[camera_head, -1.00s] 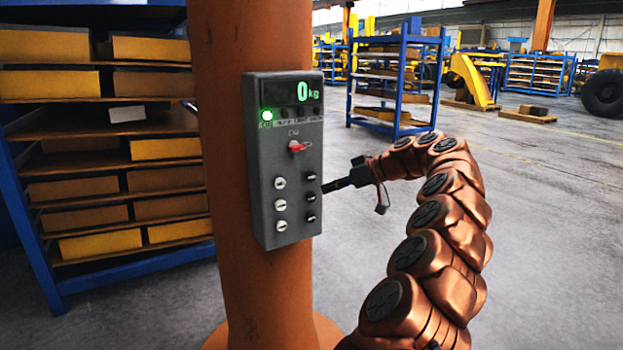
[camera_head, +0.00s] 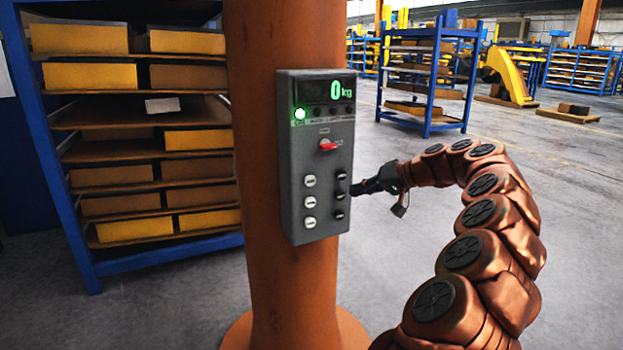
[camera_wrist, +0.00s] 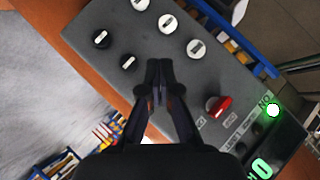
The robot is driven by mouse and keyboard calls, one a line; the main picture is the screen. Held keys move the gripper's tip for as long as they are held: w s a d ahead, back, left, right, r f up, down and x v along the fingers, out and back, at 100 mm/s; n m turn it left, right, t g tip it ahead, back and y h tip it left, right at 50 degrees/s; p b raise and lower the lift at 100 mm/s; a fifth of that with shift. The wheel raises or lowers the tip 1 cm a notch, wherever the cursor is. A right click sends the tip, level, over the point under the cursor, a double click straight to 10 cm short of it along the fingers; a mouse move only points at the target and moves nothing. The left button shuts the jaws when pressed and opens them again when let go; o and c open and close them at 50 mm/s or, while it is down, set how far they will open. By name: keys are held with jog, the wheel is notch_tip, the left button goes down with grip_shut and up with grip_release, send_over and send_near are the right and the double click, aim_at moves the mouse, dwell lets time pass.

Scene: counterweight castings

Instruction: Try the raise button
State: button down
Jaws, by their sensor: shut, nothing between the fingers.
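A grey control box (camera_head: 315,225) is mounted on an orange column. Its display (camera_head: 341,89) reads 0 kg, and a green lamp (camera_head: 300,114) is lit. Below are a red switch (camera_head: 327,145), a column of white buttons (camera_head: 310,181) and a column of black buttons (camera_head: 339,196). Button labels are too small to read, so I cannot tell which is raise. My gripper (camera_head: 354,190) is shut and empty at the box's right edge, beside the black buttons. In the wrist view its fingertips (camera_wrist: 159,66) cover the black button nearest the red switch. Contact cannot be told.
The orange column (camera_head: 275,290) stands on a round base. A blue shelf rack (camera_head: 75,240) with yellow and brown bins is close on the left. Another blue rack (camera_head: 428,125) stands farther back. The grey floor at right is open.

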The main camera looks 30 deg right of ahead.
aim_at(310, 180)
jog(key=s+a+m+p, duration=0.1)
jog(key=a+m+p, duration=0.2)
jog(key=m, duration=1.1)
jog(key=s+a+m+p, duration=0.1)
jog(key=a+m+p, duration=0.2)
jog(key=m, duration=1)
jog(key=a, duration=0.3)
jog(key=shift+s+r+m, duration=0.2)
jog(key=shift+s+m, duration=0.1)
jog(key=shift+m, duration=0.1)
jog(key=shift+w, duration=0.15)
jog(key=shift+w+d+p, duration=0.2)
jog(key=shift+w+p, duration=0.4)
jog(key=shift+w, duration=1.55)
jog(key=shift+w+d+p, duration=0.15)
jog(key=shift+w+p, duration=0.45)
jog(key=shift+w, duration=1.5)
jog(key=shift+w+r+p, duration=0.1)
jog(key=shift+w+p, duration=0.15)
jog(key=shift+p, duration=0.2)
